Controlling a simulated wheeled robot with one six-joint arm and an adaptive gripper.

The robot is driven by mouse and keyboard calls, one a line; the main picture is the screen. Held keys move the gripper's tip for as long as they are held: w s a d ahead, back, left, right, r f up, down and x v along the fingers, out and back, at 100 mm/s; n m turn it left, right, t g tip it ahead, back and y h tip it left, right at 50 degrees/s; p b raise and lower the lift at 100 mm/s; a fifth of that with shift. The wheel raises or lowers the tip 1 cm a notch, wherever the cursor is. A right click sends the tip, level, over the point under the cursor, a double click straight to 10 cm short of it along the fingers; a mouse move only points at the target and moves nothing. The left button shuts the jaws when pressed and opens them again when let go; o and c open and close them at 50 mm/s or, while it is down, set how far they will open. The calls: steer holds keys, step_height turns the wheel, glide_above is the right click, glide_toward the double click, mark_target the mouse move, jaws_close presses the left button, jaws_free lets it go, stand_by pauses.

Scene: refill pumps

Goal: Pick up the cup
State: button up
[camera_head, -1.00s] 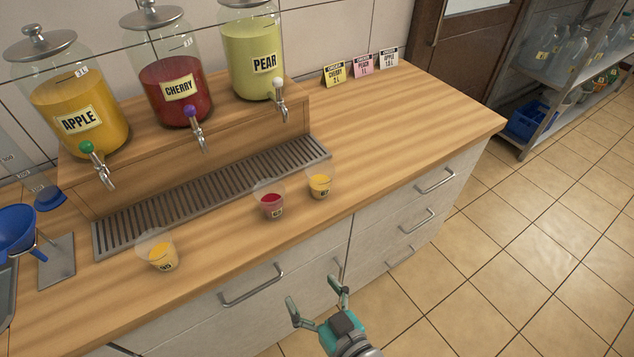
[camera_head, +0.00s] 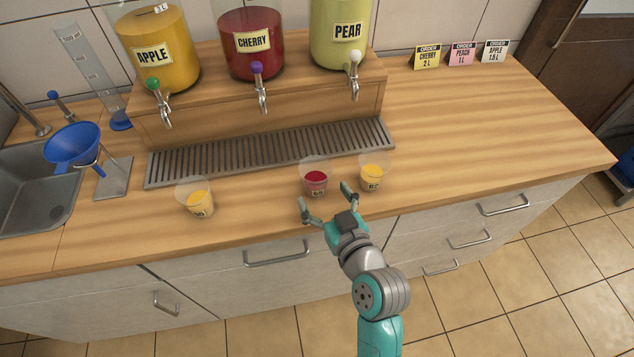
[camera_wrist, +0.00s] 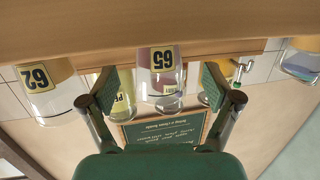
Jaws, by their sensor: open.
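Three clear cups stand on the wooden counter. The middle cup (camera_head: 316,181) holds red liquid and shows upside down in the wrist view (camera_wrist: 161,72) with a label reading 65. The right cup (camera_head: 372,175) holds yellow-orange liquid; its label reads 62 in the wrist view (camera_wrist: 42,83). The left cup (camera_head: 197,202) also holds yellow-orange liquid, and a cup at the right edge of the wrist view (camera_wrist: 299,62) is partly cut off. My gripper (camera_head: 325,196) is open and empty at the counter's front. Its fingers point at the red cup, which appears between them in the wrist view.
Dispensers of apple (camera_head: 160,50), cherry (camera_head: 252,45) and pear (camera_head: 340,35) stand on a wooden shelf behind a drip grate (camera_head: 270,152). A blue funnel (camera_head: 73,145) and sink (camera_head: 40,195) are at left. Order cards (camera_head: 460,54) stand at back right. The right counter is clear.

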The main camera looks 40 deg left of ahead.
mark_target(321, 191)
steer(key=x, duration=0.5)
steer(key=shift+w+f, duration=0.1)
steer(key=c, duration=1.3)
